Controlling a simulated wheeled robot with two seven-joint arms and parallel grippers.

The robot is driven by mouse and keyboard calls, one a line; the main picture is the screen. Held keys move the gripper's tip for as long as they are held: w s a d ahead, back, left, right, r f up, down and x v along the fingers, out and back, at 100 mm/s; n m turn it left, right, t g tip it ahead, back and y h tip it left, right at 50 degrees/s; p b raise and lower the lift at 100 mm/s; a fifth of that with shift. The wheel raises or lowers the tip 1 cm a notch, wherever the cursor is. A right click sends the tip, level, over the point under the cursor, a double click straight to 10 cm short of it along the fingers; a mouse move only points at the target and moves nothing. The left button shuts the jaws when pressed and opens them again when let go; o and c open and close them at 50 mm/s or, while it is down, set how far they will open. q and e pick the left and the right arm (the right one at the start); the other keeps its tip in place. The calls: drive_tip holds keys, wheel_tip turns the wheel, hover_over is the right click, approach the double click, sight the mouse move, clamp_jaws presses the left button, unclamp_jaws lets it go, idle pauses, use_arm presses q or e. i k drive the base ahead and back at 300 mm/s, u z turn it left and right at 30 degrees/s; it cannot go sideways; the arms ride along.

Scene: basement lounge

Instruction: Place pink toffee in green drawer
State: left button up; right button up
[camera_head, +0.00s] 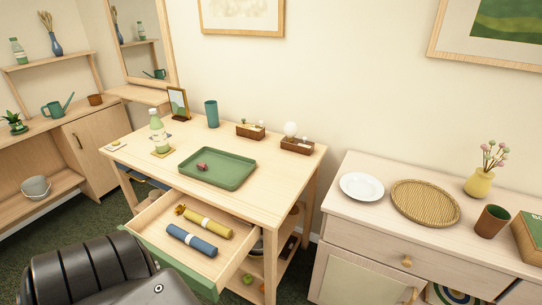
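The pink toffee (202,167), a small dark-pink wrapped piece, lies on a green tray (240,178) on the wooden desk. Below the desk top, the green drawer (211,284) with a green front stands pulled open. In it lie a yellow roll (208,223) and a blue roll (191,240), each with a pale band, and a small golden-brown piece (180,209) at the left. A dark part of my own body covers the lower left and hides some of the drawer's front. Neither gripper shows.
The desk (284,170) also bears a green bottle (158,135), a teal cup (211,114), a picture frame (178,103) and two small wooden boxes at the back. A cabinet (370,232) with a white plate (361,187) and woven tray (425,204) stands right.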

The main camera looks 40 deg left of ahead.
sight(168, 220)
drive_tip(key=z, duration=2.1)
drive_tip(key=k, duration=2.8)
drive_tip(key=u, duration=1.8)
drive_tip(key=i, duration=0.5)
